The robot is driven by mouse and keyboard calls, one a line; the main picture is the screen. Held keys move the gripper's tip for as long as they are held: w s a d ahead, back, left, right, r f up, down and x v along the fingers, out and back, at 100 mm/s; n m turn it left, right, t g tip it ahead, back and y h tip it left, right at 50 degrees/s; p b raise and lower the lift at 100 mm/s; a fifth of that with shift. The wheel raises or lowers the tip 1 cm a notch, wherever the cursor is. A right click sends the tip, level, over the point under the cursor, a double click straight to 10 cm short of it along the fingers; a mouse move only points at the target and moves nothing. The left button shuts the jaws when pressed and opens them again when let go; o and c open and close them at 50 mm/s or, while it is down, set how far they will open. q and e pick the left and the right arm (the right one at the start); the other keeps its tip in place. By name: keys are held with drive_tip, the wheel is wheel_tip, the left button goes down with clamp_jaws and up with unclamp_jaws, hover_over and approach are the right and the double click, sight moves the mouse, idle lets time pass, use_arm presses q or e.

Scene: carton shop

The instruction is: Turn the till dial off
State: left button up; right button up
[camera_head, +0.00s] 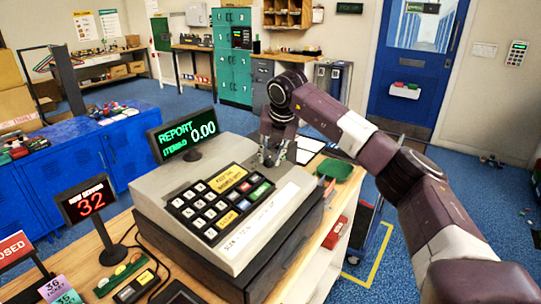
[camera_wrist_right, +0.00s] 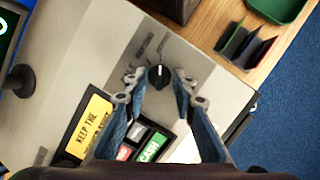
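The till (camera_head: 190,225) is a grey cash register on the wooden counter, with a lit green display (camera_head: 187,134) reading "REPORT" and "0.00". In the right wrist view the till dial (camera_wrist_right: 159,76) is a small black round knob with a white pointer mark, on the till's grey top. My right gripper (camera_head: 272,160) is over the top right part of the till. In the wrist view its two fingers (camera_wrist_right: 158,84) stand apart on either side of the dial, with a gap on both sides. The dial is hidden in the head view. My left gripper is not in view.
A yellow "KEEP THE" label (camera_wrist_right: 88,122) and the keypad (camera_head: 217,205) lie close to the dial. A green tray (camera_head: 335,169) stands right of the till. A "NOW SERVING 32" sign (camera_head: 88,199) stands left of it.

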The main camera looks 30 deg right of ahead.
clamp_jaws()
